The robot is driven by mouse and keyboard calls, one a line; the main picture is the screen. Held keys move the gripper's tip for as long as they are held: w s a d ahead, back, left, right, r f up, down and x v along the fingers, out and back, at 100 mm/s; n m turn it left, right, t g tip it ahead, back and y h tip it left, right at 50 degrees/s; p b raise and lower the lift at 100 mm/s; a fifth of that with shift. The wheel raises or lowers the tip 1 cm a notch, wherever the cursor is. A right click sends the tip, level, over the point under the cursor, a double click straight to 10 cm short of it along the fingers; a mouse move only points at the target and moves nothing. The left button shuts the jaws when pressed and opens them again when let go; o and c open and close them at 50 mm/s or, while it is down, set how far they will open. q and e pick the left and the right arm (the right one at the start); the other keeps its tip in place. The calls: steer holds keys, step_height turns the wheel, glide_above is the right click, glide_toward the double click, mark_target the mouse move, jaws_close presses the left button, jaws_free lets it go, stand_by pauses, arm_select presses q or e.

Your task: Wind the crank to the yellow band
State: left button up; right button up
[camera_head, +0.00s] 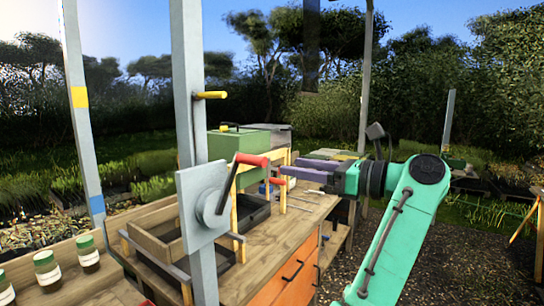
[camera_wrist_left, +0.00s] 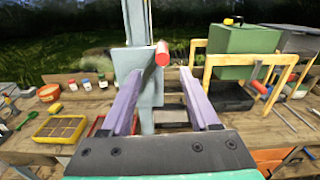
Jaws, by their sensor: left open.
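The crank (camera_head: 214,205) is a grey disc and dark arm on a square plate on the grey post. Its red handle (camera_head: 252,160) points up and to the right. A yellow band (camera_head: 79,97) marks the left pole, above a blue band (camera_head: 97,204). My left gripper (camera_head: 286,172) is open and empty, its purple fingers pointing left toward the handle, with a gap between. In the left wrist view the red handle (camera_wrist_left: 162,53) appears between and beyond the open fingers (camera_wrist_left: 160,75). My right gripper is not in view.
A yellow peg (camera_head: 210,95) juts from the post above the crank. A green box (camera_head: 240,145), a yellow frame (camera_wrist_left: 199,55) and a black tray (camera_wrist_left: 232,97) stand on the wooden bench (camera_head: 290,228). Several jars (camera_head: 87,254) with green lids stand at left.

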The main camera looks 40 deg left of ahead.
mark_target(249, 159)
arm_select(q)
steer(key=a+p, duration=0.4)
steer(key=a, duration=0.9)
steer(key=shift+a, duration=0.4)
steer(key=shift+w+a+f, duration=0.1)
steer(key=shift+a+f, duration=0.1)
steer(key=shift+d, duration=0.1)
jaws_close()
steer(key=shift+r, duration=0.1)
